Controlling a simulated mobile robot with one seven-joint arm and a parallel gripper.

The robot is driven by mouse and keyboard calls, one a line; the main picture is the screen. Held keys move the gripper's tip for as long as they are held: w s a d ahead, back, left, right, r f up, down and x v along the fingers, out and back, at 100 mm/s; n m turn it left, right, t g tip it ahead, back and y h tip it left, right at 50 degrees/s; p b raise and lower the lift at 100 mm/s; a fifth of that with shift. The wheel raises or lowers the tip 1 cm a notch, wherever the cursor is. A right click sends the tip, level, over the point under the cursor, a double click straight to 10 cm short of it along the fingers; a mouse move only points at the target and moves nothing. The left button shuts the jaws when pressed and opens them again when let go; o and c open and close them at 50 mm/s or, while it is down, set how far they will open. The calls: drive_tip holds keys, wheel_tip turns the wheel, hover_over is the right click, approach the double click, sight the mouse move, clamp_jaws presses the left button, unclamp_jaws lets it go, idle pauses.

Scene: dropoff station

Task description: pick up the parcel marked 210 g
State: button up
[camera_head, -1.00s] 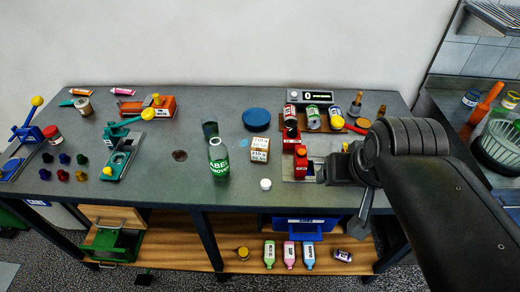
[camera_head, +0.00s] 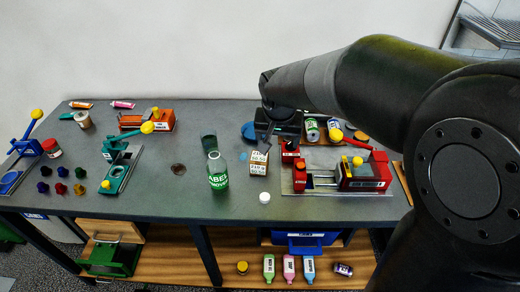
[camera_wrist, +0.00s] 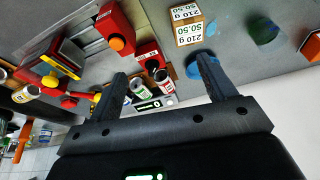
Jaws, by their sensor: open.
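The parcel is a small brown box with a white label (camera_head: 258,167) on the table, right of a green-labelled bottle (camera_head: 217,170). In the head view my gripper (camera_head: 270,135) is just above and behind the parcel, partly hidden by my wrist.
A white cap (camera_head: 264,197) stands in front of the parcel. A blue round thing (camera_head: 248,131) is behind it, partly hidden. A red vise-like device (camera_head: 365,172) stands to the right, with cans (camera_head: 312,130) behind. A green lever press (camera_head: 118,160) stands left.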

approach(259, 157)
drive_tip(key=shift+w+d+f, duration=0.1)
drive_tip(key=shift+w+f, duration=0.4)
drive_tip(key=shift+w, duration=0.05)
drive_tip(key=shift+w+f, duration=0.1)
drive_tip(key=shift+f, duration=0.2)
drive_tip(key=x, duration=1)
drive_tip(key=shift+s+f, duration=0.25)
drive_tip(key=c, duration=1.2)
